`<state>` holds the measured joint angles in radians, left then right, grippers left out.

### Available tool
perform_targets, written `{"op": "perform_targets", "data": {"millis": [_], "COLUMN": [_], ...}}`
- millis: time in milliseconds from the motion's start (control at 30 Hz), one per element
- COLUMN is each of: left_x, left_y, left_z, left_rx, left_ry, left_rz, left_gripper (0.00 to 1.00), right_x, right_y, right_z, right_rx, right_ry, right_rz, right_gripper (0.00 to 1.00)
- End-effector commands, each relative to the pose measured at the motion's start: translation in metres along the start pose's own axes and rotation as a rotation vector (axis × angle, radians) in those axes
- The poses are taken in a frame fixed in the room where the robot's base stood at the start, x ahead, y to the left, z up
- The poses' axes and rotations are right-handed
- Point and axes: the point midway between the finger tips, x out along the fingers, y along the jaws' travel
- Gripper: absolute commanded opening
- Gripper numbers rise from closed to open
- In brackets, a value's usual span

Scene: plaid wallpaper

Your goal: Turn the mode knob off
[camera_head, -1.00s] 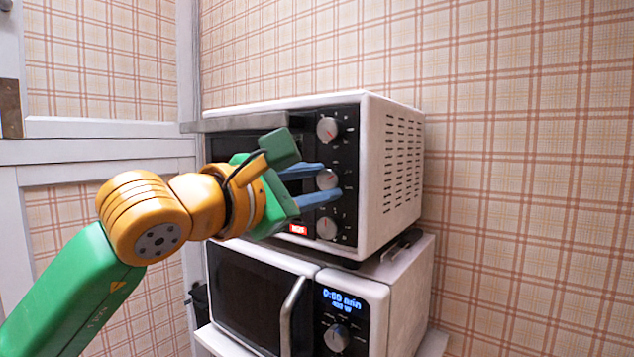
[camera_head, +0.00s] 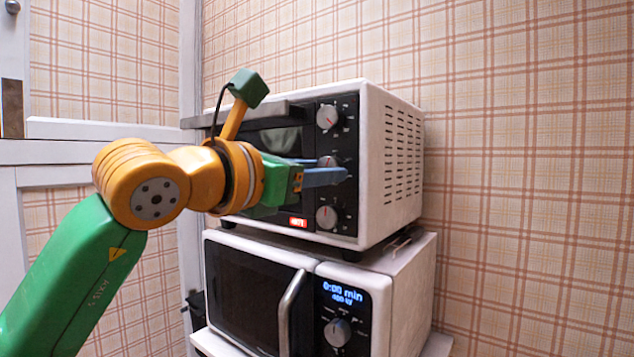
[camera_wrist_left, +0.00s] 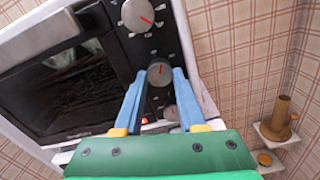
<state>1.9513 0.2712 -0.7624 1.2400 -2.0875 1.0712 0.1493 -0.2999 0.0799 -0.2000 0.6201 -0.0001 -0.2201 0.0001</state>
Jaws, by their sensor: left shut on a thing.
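The white toaster oven (camera_head: 376,165) has a black panel with three grey knobs in a column. The middle knob (camera_head: 327,161) is partly covered by my left gripper (camera_head: 337,170) in the head view. In the left wrist view the same middle knob (camera_wrist_left: 160,74) sits between the two blue fingertips of my left gripper (camera_wrist_left: 160,77), which is shut on it. Its red mark shows on its face. The top knob (camera_head: 327,117) and bottom knob (camera_head: 326,217) are clear of the fingers. The knob labels are too small to read. My right gripper is not in view.
A microwave (camera_head: 392,300) with a lit display stands under the oven. The oven's door handle (camera_head: 250,115) runs along the top front, close to my left wrist. A plaid wall is behind and to the right. The wrist view shows a brown object (camera_wrist_left: 279,118) on a small shelf.

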Motion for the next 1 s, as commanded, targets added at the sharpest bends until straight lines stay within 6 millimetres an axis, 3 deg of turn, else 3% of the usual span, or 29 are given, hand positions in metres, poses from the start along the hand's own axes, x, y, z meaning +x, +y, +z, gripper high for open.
{"op": "perform_targets", "data": {"millis": [500,1000], "left_x": [-0.001,-0.001], "left_y": [-0.001,-0.001], "left_z": [0.001,0.002], "left_rx": [-0.351,-0.439], "left_ry": [-0.005,-0.006], "left_rz": [0.001,0.000], "left_gripper": [0.00,0.00], "right_x": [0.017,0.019], "right_y": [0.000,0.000], "right_z": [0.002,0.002], "right_rx": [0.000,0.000], "right_ry": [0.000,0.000], "right_rz": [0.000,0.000], "right_gripper": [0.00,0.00]}}
